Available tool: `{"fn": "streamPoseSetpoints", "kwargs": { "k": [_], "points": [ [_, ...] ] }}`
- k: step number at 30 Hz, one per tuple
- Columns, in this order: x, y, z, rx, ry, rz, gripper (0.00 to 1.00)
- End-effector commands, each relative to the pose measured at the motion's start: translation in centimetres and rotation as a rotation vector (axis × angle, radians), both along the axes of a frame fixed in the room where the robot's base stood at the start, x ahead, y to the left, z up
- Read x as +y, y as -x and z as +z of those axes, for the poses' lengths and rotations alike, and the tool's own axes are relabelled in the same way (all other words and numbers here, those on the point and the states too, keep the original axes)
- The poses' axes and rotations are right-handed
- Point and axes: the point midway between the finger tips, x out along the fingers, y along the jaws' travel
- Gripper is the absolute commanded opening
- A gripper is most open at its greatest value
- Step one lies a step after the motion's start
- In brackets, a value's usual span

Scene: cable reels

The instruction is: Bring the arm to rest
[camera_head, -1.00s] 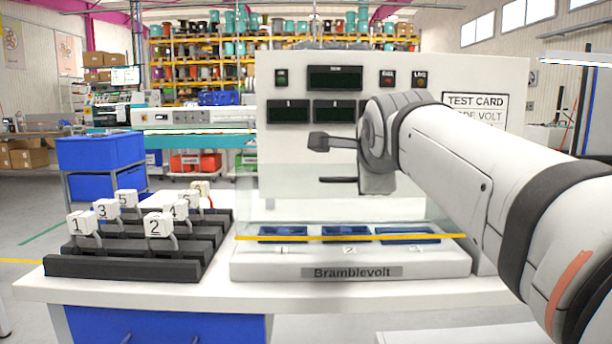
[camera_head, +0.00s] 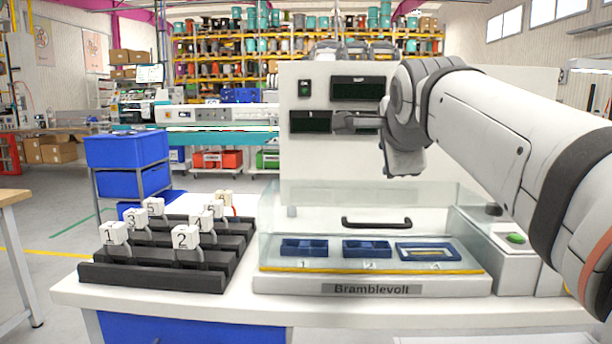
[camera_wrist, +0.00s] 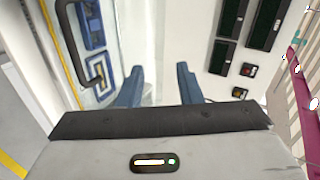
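My arm reaches in from the right in the head view, with my gripper (camera_head: 345,122) in front of the tester's upright white panel (camera_head: 330,160). In the wrist view my gripper (camera_wrist: 158,76) has its two blue fingers apart with nothing between them. The clear lid (camera_head: 300,215) lies over the tester's bed, its yellow front edge low along the front. Its dark handle (camera_head: 376,222) is below my gripper and apart from it, and also shows in the wrist view (camera_wrist: 80,60). Several blue trays lie under the lid; the right one (camera_head: 428,252) looks different inside.
Dark stepped racks (camera_head: 150,278) with several numbered white tags stand on the white table (camera_head: 240,305) at left. A green button (camera_head: 515,238) sits on the tester's right side. Blue bins (camera_head: 128,150) and a reel shelf (camera_head: 225,68) stand behind.

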Motion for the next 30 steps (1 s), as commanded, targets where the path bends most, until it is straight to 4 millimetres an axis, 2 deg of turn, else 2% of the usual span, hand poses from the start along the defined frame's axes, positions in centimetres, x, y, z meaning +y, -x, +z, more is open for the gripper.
{"fn": "streamPoseSetpoints", "kwargs": {
  "k": [1,2,8,14,18,24,27,30],
  "points": [
    [0.2,0.3,0.5,0.045,0.047,0.033,0.32],
    [0.3,0.6,0.2,0.077,0.084,0.061,0.32],
    [1.2,3.6,-3.5,0.318,0.356,0.317,0.32],
    [2.2,8.5,-7.1,0.529,0.59,0.644,0.32],
    [2.8,12.7,-9.3,0.647,0.721,0.899,0.32],
    [3.4,18.0,-11.6,0.737,0.833,1.199,0.32],
    [3.5,19.4,-12.4,0.753,0.859,1.284,0.32],
    [3.6,20.0,-12.9,0.758,0.871,1.323,0.32]
  ]
}}
